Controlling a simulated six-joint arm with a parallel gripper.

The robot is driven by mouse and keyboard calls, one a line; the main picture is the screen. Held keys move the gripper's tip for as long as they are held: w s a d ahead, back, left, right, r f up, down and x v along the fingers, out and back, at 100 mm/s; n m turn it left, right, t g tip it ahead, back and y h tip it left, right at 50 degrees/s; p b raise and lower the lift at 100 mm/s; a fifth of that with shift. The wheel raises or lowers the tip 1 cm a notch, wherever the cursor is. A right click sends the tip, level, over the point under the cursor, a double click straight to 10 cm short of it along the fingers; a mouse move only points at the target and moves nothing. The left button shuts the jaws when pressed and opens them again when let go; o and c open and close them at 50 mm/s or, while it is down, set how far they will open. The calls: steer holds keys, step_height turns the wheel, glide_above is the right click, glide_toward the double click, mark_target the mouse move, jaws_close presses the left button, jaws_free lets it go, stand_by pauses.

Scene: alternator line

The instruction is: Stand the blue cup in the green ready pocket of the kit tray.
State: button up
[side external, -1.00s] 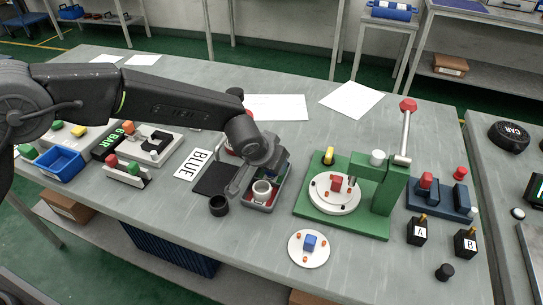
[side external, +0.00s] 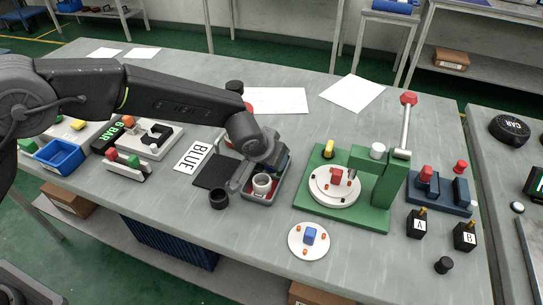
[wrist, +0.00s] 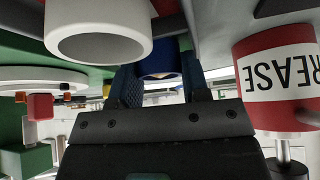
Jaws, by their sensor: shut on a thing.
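The grey kit tray (side external: 262,199) sits near the table's middle, and a white cup (side external: 262,183) stands upright in its near part. My gripper (side external: 272,164) is over the tray's far part, behind the white cup. In the wrist view my gripper (wrist: 160,85) is shut on the blue cup (wrist: 160,68), of which only part shows between the fingers. The white cup (wrist: 98,32) is close beside it there. The arm hides most of the blue cup and the pocket under it in the side view, so I cannot tell whether the cup touches the tray floor.
A black cup (side external: 218,199) stands left of the tray, near a dark mat (side external: 214,172) and a BLUE sign (side external: 194,157). A green press fixture (side external: 345,205) stands to the right. A red GREASE can (wrist: 280,80) is close by in the wrist view.

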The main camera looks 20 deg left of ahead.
steer(key=shift+f, duration=0.15)
steer(key=o, duration=0.9)
steer(key=shift+o, duration=0.8)
steer(key=v, duration=1.4)
steer(key=s+a+r+n+y, duration=0.1)
steer(key=s+a+r, duration=0.35)
steer(key=a, duration=0.35)
steer(key=s+a+r, duration=0.4)
steer(key=a+r, duration=0.1)
steer(key=a, duration=0.3)
steer(key=s+a, duration=0.4)
steer(key=s, duration=0.4)
steer(key=s+a+n, duration=0.1)
steer(key=s+a, duration=0.4)
steer(key=s, duration=0.3)
steer(key=shift+f+g, duration=0.4)
steer(key=shift+f, duration=0.05)
